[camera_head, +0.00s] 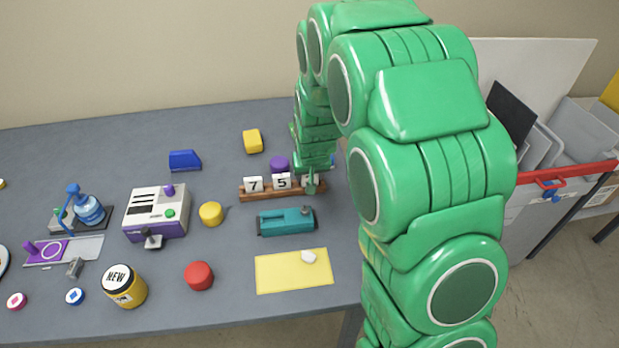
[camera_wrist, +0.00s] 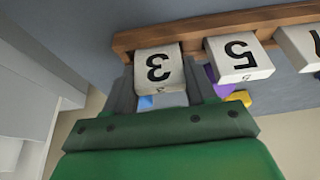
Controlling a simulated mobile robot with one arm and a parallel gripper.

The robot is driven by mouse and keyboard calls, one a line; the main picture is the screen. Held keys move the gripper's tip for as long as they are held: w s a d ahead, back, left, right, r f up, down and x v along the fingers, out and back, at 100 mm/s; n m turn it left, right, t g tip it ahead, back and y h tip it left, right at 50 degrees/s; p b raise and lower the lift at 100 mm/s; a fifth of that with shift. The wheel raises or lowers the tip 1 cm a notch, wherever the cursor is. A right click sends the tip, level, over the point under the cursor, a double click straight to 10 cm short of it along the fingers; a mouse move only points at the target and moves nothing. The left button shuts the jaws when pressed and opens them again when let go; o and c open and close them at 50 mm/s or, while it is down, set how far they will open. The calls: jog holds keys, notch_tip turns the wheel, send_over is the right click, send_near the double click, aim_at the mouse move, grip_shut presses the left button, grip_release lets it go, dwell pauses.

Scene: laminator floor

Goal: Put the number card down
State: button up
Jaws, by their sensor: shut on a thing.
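The white number card with a 3 (camera_wrist: 158,68) is between the two fingers of my gripper (camera_wrist: 163,88), which is shut on it. It is at the end of the wooden rack (camera_wrist: 190,30), in line with the 5 card (camera_wrist: 238,58); I cannot tell whether it rests on the rack. In the head view my gripper (camera_head: 312,182) is at the right end of the rack (camera_head: 262,194) and hides most of the held card. The 7 card (camera_head: 254,185) and the 5 card (camera_head: 282,181) stand on the rack to its left.
A teal device (camera_head: 286,222) and a yellow mat (camera_head: 292,273) with a small white piece lie in front of the rack. A purple cylinder (camera_head: 279,163) is behind it. A yellow cylinder (camera_head: 211,213) stands to the left. A red-railed cart (camera_head: 565,173) is at the right.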

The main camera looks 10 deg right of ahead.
jog(key=shift+r, duration=0.3)
notch_tip(320, 180, up, 3)
jog(key=shift+s, duration=0.15)
jog(key=s+r, duration=0.9)
jog(key=s, duration=0.4)
jog(key=shift+s+d+r, duration=0.25)
jog(key=shift+s+d, duration=0.05)
jog(key=shift+d, duration=0.15)
jog(key=shift+w, duration=0.1)
